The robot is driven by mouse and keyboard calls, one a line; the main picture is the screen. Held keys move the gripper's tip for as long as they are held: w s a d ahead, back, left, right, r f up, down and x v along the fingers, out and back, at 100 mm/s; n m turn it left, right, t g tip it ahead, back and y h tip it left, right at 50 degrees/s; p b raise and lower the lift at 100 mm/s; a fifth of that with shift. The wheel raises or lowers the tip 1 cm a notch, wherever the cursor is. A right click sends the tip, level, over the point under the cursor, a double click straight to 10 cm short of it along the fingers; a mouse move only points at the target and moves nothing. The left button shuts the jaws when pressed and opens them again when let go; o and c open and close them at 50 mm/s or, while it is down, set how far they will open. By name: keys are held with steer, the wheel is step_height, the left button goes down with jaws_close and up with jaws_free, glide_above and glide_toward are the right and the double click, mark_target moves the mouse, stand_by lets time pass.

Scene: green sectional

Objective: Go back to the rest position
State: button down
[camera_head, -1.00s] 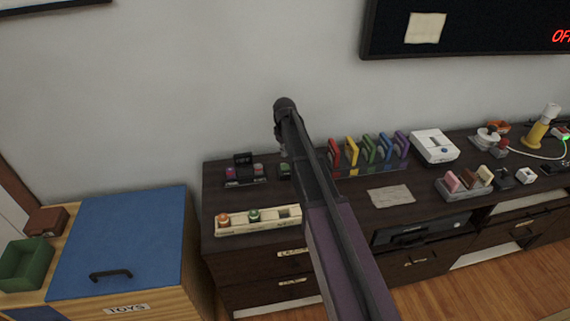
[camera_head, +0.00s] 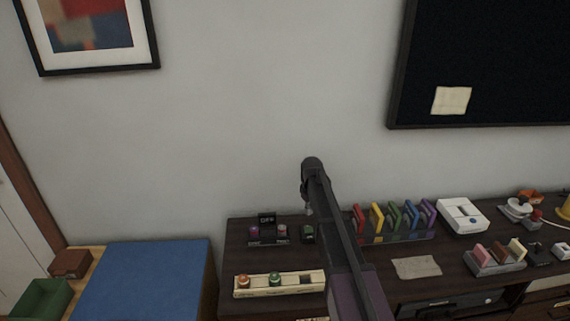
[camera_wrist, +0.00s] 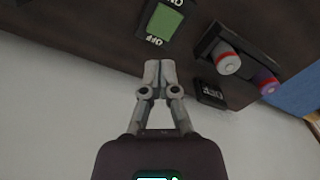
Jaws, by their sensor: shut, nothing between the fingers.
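My gripper (camera_wrist: 158,72) is shut and empty in the wrist view, its two grey fingertips together. It points toward the dark cabinet top, near a small device with a green face (camera_wrist: 165,24) marked ON and OFF. Beside it is a dark holder with two cylinders (camera_wrist: 229,63) and a small black OFF sign (camera_wrist: 210,95). In the head view my arm rises in front of the cabinet and hides part of its top; the fingers do not show clearly there.
The dark cabinet (camera_head: 450,272) carries a cream tray with round items (camera_head: 250,292), a rack of coloured pieces (camera_head: 395,236), a grey cloth (camera_head: 416,267) and a white device (camera_head: 462,215). A blue-topped toy chest (camera_head: 145,280) stands left. The wall above is clear between picture and dark screen (camera_head: 500,70).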

steer(key=s+r+m+p, duration=0.2)
steer(key=s+m, duration=0.1)
steer(key=s, duration=1.1)
steer(key=s+r+m+p, duration=0.2)
steer(key=s+m, duration=0.1)
steer(key=s, duration=1.2)
steer(key=shift+r, duration=0.15)
